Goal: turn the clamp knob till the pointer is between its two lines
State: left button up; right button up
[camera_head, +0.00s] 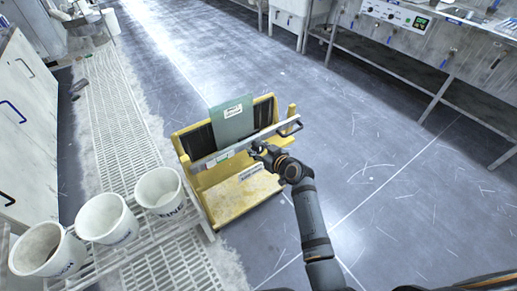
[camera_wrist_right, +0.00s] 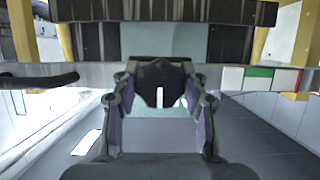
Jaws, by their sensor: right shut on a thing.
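A dark clamp knob (camera_wrist_right: 160,80) with a white pointer mark on its face sits on the front of a metal clamp bar (camera_head: 232,146). My right gripper (camera_wrist_right: 160,105) has a finger on each side of the knob and is shut on it. In the head view my right gripper (camera_head: 259,150) reaches the bar from the right and hides the knob. The pointer mark points straight down in the wrist view. A small green, white and red strip (camera_wrist_right: 245,80) is on the bar to the right of the knob there. I cannot make out two lines. My left gripper is not in view.
The bar crosses a yellow stand (camera_head: 233,201) holding dark slabs and a grey-green plate (camera_head: 231,118). A black handle (camera_head: 290,128) sticks out at the bar's right end. White buckets (camera_head: 160,192) stand on a grating at left. The floor at right is clear.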

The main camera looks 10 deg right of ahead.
jog(key=shift+m+g+y, duration=0.4)
jog(key=shift+m+y, duration=0.2)
jog(key=shift+m, duration=0.5)
jog(key=shift+f+m+y+b, duration=0.1)
jog(key=shift+m+y+b, duration=0.3)
jog(key=shift+m, duration=0.2)
jog(key=shift+m+y+b, duration=0.45)
jog(key=shift+m+y, duration=0.05)
jog(key=shift+m, duration=0.2)
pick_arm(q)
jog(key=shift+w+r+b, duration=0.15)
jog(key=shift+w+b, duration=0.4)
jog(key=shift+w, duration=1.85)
pick_arm(e)
jog(key=shift+m+g+y, duration=0.3)
jog(key=shift+m+y, duration=0.3)
jog(key=shift+m, duration=0.3)
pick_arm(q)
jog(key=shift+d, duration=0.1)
pick_arm(e)
jog(key=o, duration=1.1)
jog(key=shift+o, duration=0.2)
